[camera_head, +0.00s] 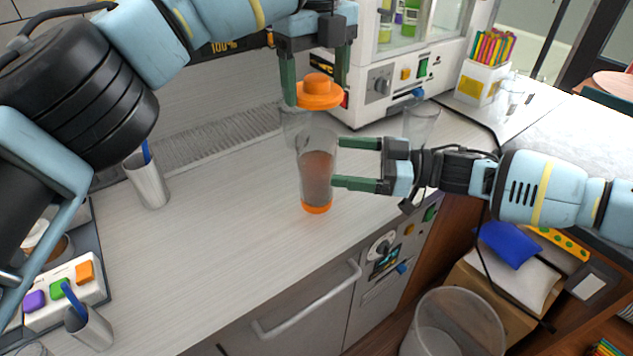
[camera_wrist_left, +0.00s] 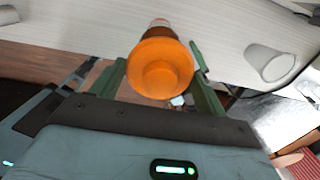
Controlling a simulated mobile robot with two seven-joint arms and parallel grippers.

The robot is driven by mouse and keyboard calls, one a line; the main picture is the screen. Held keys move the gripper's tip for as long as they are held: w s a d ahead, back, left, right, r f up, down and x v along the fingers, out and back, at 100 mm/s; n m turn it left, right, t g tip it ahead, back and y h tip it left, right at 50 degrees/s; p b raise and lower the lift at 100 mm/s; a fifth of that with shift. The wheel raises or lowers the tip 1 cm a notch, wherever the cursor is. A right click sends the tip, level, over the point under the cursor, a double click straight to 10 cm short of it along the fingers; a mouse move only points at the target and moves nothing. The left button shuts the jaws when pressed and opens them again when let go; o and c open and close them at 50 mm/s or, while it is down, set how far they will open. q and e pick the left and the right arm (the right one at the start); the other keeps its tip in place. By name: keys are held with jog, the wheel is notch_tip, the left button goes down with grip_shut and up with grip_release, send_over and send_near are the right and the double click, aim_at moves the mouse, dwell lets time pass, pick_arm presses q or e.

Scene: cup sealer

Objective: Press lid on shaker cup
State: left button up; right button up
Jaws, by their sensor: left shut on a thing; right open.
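The shaker cup (camera_head: 316,178) is clear with an orange base and brown contents, standing upright on the counter. My left gripper (camera_head: 318,97) is shut on the orange lid (camera_head: 318,91) and holds it above the cup's mouth. In the left wrist view the orange lid (camera_wrist_left: 160,68) sits between the two green fingers and hides most of the cup. My right gripper (camera_head: 342,164) is open, its green fingers reaching toward the cup from the right. Whether its fingertips touch the cup I cannot tell.
Clear glasses (camera_head: 421,123) stand behind the cup, near the white machine (camera_head: 405,84). A metal cup with a blue item (camera_head: 148,181) stands at left, and a button panel (camera_head: 62,292) at lower left. The counter left of the cup (camera_head: 230,210) is clear.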

aim_at(317, 158)
jog(key=shift+w+a, duration=0.15)
jog(key=shift+a, duration=0.85)
jog(key=shift+w+a, duration=0.2)
jog(key=shift+a, duration=0.85)
jog(key=shift+w+a, duration=0.15)
jog(key=shift+a, duration=0.85)
jog(key=c, duration=1.4)
pick_arm(q)
jog(key=shift+f, duration=2.5)
pick_arm(e)
jog(key=shift+c, duration=0.2)
pick_arm(q)
jog(key=shift+f, duration=0.15)
jog(key=shift+f, duration=0.75)
jog(key=shift+f, duration=0.6)
jog(key=o, duration=1)
jog(key=shift+o, duration=0.2)
